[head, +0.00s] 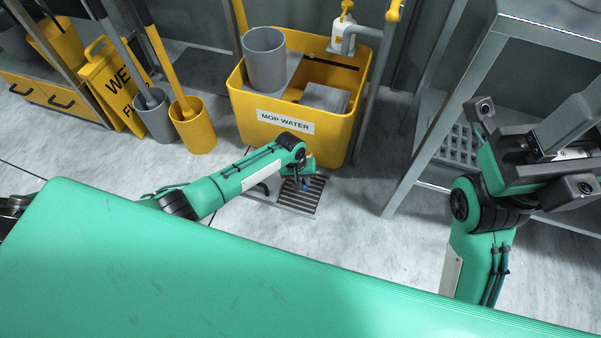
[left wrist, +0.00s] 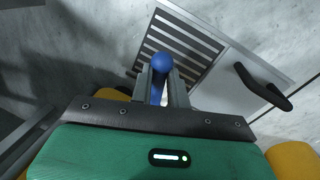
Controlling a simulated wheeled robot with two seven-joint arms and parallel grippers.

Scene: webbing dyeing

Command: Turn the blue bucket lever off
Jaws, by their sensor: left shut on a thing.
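The blue lever (left wrist: 160,64) has a round blue knob and a blue stem, and sits between the fingers of my left gripper (left wrist: 161,88) in the left wrist view. The two grey fingers are shut on it, and the knob shows past their tips. In the head view, my left gripper (head: 300,178) is low in front of the yellow mop bucket (head: 333,134), above the floor grate. Only a small bit of blue shows there, and the lever's base is hidden. My right gripper (head: 568,125) is raised at the right, away from the bucket; its finger gap is unclear.
A slotted floor grate (head: 310,199) lies below the left gripper. A black handle (left wrist: 262,88) on a pale panel is to its right in the wrist view. A grey metal rack (head: 432,128) stands at right. A wet-floor sign (head: 112,84) and a yellow pail (head: 193,132) stand left.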

